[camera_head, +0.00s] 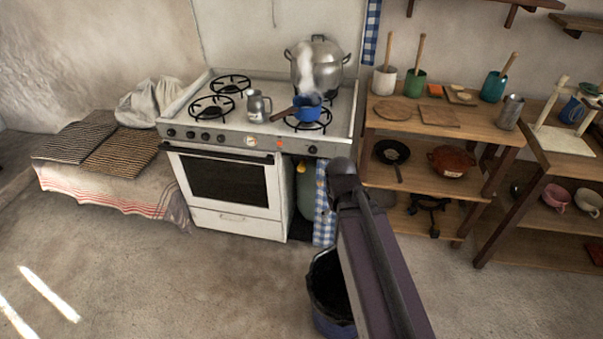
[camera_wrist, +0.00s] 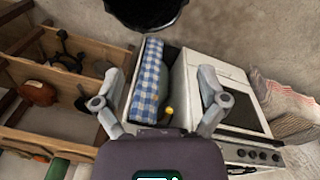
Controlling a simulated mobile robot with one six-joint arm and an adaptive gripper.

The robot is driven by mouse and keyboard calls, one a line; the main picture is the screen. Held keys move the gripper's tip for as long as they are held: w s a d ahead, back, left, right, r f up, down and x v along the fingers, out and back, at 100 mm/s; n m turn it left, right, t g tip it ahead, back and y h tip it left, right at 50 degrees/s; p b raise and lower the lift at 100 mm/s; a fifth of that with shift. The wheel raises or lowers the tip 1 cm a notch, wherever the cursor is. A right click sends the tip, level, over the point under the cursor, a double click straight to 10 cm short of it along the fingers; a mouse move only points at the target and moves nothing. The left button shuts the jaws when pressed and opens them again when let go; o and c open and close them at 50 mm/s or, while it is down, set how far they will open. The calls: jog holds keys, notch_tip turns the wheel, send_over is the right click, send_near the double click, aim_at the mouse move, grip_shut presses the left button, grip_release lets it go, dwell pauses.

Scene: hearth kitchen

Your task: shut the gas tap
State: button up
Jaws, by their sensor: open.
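The gas cylinder (camera_head: 306,195) is a green bottle standing in the narrow bay at the right of the white stove (camera_head: 230,195). A small yellow tap (camera_head: 301,167) shows near its top. In the wrist view the yellow tap (camera_wrist: 169,110) lies between my fingers, beside a blue checked curtain (camera_wrist: 151,82). My gripper (camera_wrist: 160,76) is open and empty, its two fingers wide apart on either side of the bay. The gap between fingers and tap is hard to judge. In the head view my arm hides the fingers.
A dark bucket (camera_head: 328,290) stands on the floor below the bay. Wooden shelves (camera_head: 440,125) with crockery stand at the right. The floor at front left is clear.

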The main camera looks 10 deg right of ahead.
jog(key=w+d+f+n+t+h+b, duration=0.35)
jog(key=w+f+n+b, duration=0.25)
jog(key=w+f+b, duration=0.5)
jog(key=n+t+h+b, duration=0.1)
jog(key=n+t+b, duration=1.2)
jog(key=n+b, duration=1.9)
send_near(301, 170)
jog(key=s+a+m+b, duration=0.1)
jog(key=s+m+b, duration=0.1)
jog(key=m+b, duration=0.2)
jog(key=shift+s+f, duration=0.2)
jog(key=x, duration=1.3)
jog(key=shift+w+d, duration=0.15)
jog(key=shift+w, duration=0.15)
jog(key=c, duration=1.1)
